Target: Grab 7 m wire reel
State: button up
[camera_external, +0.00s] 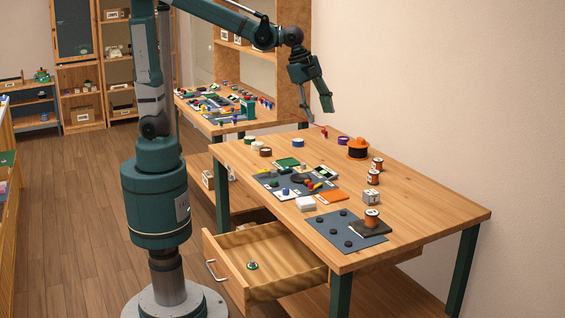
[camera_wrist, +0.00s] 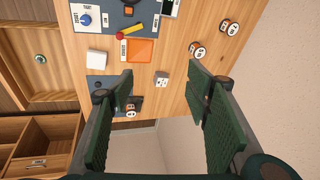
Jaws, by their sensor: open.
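Three small copper-coloured wire reels with white labels are on the table. In the external view one reel (camera_external: 377,163) stands near the wall edge, a second reel (camera_external: 374,177) just in front of it, and a third reel (camera_external: 372,216) on a dark base at the front. The wrist view shows two reels at upper right (camera_wrist: 228,27) (camera_wrist: 197,49), and one low between the fingers (camera_wrist: 131,110). The label numbers are too small to read surely, so I cannot tell which is 7 m. My gripper (camera_external: 323,104) is open and empty, above the table's back part; its fingers frame the wrist view (camera_wrist: 160,68).
A white block with dark marks (camera_external: 371,196) stands between the reels. An orange-and-black spool (camera_external: 357,149) is at the back. A grey mat with dark discs (camera_external: 340,231), a white box (camera_external: 306,203) and an orange sheet (camera_external: 333,196) lie nearby. An open drawer (camera_external: 265,257) juts out below.

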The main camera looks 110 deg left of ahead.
jog(key=w+a+f+m+g+p, duration=0.1)
jog(key=w+a+f+m+p, duration=0.1)
jog(key=w+a, duration=0.5)
jog(key=m+g+p, duration=0.3)
jog(key=m+p, duration=0.2)
jog(key=m, duration=0.2)
send_over(378, 159)
jog(key=shift+h, duration=0.4)
jog(key=f, duration=1.7)
jog(key=shift+s+d+f, duration=0.15)
jog(key=shift+d+f, duration=0.1)
jog(key=shift+d, duration=0.1)
jog(key=shift+a+f, duration=0.2)
jog(key=shift+f, duration=0.1)
jog(key=shift+f, duration=1.3)
jog(key=shift+w+f+b, duration=0.2)
jog(key=shift+f+b, duration=0.2)
jog(key=shift+f, duration=2.2)
